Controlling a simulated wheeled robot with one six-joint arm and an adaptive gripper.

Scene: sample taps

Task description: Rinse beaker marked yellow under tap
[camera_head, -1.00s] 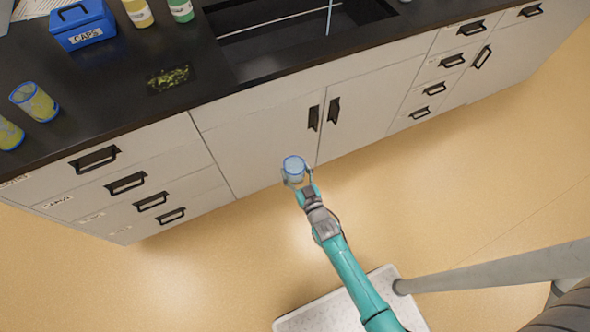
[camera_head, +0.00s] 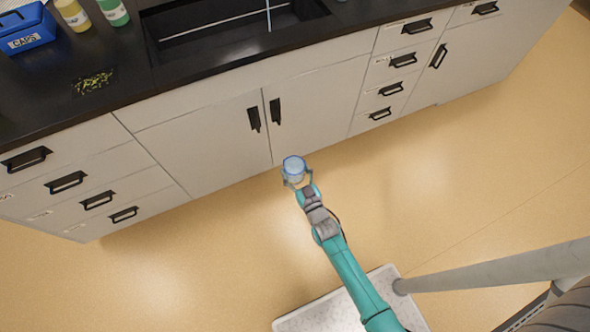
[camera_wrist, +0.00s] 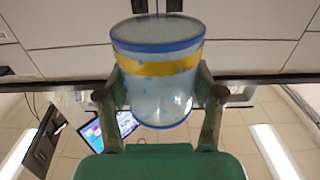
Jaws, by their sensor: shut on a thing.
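The beaker (camera_wrist: 158,95) is clear with blue rims, a yellow band and blue specks in the wrist view. My gripper (camera_wrist: 160,98) is shut on its sides. In the head view the beaker (camera_head: 294,165) is at the end of my gripper (camera_head: 296,177), out in front of the cabinet doors and apart from the counter. A thin stream of water (camera_head: 269,15) falls into the dark sink (camera_head: 180,42) at the top of the head view. The tap's spout is out of view.
The black counter (camera_head: 130,80) holds a blue CAPS box (camera_head: 28,28), a yellow bottle (camera_head: 72,14), a green bottle (camera_head: 113,11) and a green-yellow speckled patch (camera_head: 93,82). White cabinets with black handles (camera_head: 275,111) stand below. The floor (camera_head: 430,210) between is clear.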

